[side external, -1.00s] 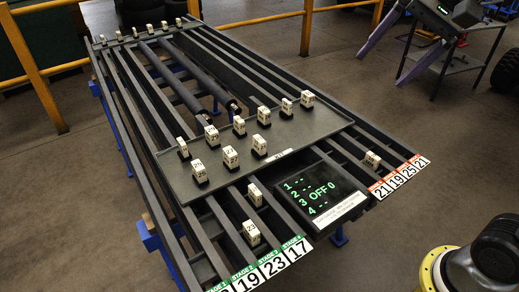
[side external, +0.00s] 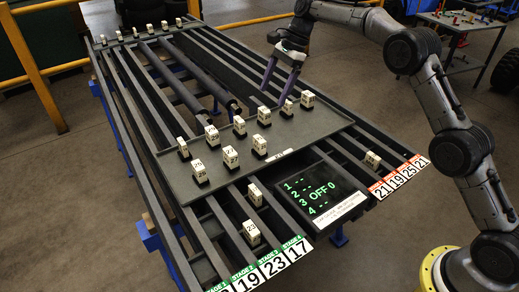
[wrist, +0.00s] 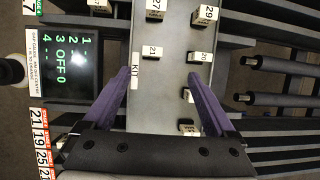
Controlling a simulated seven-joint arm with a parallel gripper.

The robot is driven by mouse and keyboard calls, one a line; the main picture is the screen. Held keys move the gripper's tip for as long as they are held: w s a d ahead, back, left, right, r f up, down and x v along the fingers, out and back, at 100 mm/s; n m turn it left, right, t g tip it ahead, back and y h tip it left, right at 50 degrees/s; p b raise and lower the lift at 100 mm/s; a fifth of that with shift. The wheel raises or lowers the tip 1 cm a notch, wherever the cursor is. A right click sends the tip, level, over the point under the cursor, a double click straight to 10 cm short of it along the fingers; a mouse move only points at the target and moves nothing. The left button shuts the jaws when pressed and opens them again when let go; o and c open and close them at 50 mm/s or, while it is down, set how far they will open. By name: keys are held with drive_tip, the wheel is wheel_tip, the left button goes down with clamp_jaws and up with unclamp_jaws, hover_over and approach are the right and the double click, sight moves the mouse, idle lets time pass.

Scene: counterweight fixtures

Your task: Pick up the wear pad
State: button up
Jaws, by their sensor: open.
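Several small white numbered blocks with dark bases stand on the grey tray (side external: 215,178) in the side view. None is plainly marked as the wear pad, so I cannot tell which it is. My gripper (side external: 276,96) is above the far right part of the tray, with its purple fingers pointing down and apart. In the wrist view my gripper (wrist: 159,73) is open and empty. A block marked 21 (wrist: 152,52) and another block (wrist: 200,57) show near its fingertips. Blocks nearer my palm (wrist: 188,95) are partly cut off or dark.
A display panel (side external: 322,195) reads OFF 0 at the near end. Blocks also sit between the rails, such as one marked 23 (side external: 251,232) and one by the red-edged labels (side external: 372,159). Dark rollers (side external: 190,75) and long rails run behind the tray. Yellow railings (side external: 80,65) stand behind.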

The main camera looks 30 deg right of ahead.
approach(259, 144)
drive_tip(key=w+d+r, duration=0.1)
drive_tip(key=w+d, duration=0.1)
drive_tip(key=shift+g, duration=0.4)
drive_tip(key=x, duration=0.6)
drive_tip(key=shift+w+f, duration=0.2)
drive_tip(key=shift+f, duration=0.2)
drive_tip(key=shift+s+x, duration=0.2)
drive_tip(key=shift+x, duration=2.85)
drive_tip(key=shift+a+r, duration=0.1)
drive_tip(key=shift+r, duration=0.05)
clamp_jaws()
